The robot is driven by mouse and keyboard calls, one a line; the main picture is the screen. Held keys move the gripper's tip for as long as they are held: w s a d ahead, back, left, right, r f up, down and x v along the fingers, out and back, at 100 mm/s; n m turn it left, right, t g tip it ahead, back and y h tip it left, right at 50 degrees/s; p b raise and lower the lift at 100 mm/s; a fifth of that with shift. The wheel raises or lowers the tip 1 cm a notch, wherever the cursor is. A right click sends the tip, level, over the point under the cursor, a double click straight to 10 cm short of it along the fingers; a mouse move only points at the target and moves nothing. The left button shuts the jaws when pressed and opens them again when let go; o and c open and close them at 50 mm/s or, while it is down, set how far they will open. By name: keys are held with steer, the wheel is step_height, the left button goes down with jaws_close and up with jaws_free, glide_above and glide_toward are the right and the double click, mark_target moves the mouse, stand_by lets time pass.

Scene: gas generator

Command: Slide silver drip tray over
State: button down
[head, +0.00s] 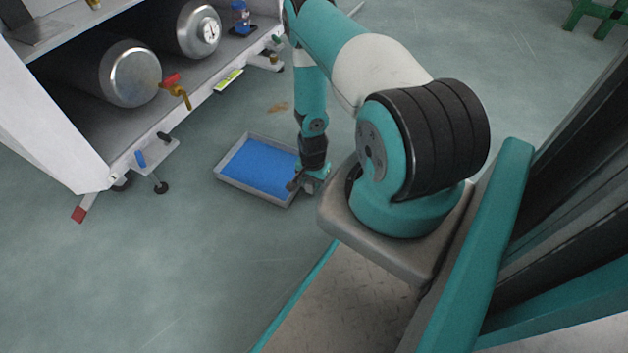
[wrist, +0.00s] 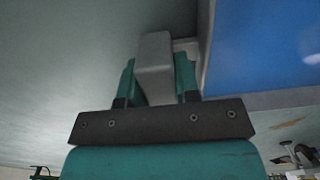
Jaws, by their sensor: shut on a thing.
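The silver drip tray (head: 232,183) lies on the floor in the head view, with a grey rim and a bright blue inside (head: 258,167). My gripper (head: 301,183) is down at the tray's right side, near its front right corner. In the wrist view my gripper (wrist: 157,75) is shut on a grey block-like part at the tray's edge, between its two teal fingers. The tray's blue inside (wrist: 265,45) fills the upper right of the wrist view. My arm hides part of the tray's right edge in the head view.
A white-framed generator rack (head: 60,130) with silver cylinders (head: 133,75) stands at the left, on feet and casters. A red-and-yellow valve (head: 176,88) sticks out from it. Floor in front of the tray is clear.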

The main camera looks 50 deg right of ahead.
steer(key=c, duration=0.8)
jaws_free()
steer(key=shift+r, duration=0.1)
step_height(320, 180, up, 17)
steer(key=p, duration=0.9)
steer(key=shift+r, duration=0.15)
